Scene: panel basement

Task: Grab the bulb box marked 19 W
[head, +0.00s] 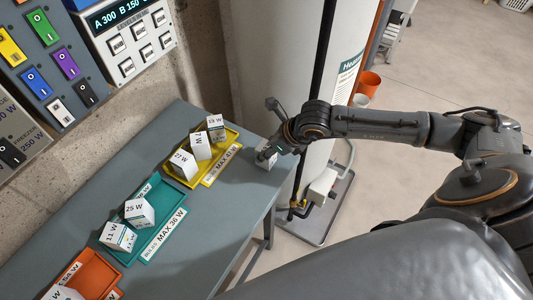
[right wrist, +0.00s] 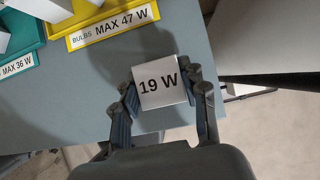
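The white bulb box marked 19 W (right wrist: 161,84) sits between the fingers of my right gripper (right wrist: 160,90), its label facing the right wrist camera. The fingers lie against two opposite sides of it and look closed on it. In the head view my right gripper (head: 268,150) is at the right edge of the grey table, past the yellow tray, and partly covers the box (head: 265,162). I cannot tell whether the box touches the table. My left gripper is not in view.
On the grey table (head: 215,220) stand a yellow tray (head: 222,165) marked MAX 47 W, a teal tray (head: 160,240) marked MAX 36 W and an orange tray (head: 98,272), all holding boxes. A white tank (head: 275,60) stands behind my right arm. Switch panels (head: 50,60) hang on the wall.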

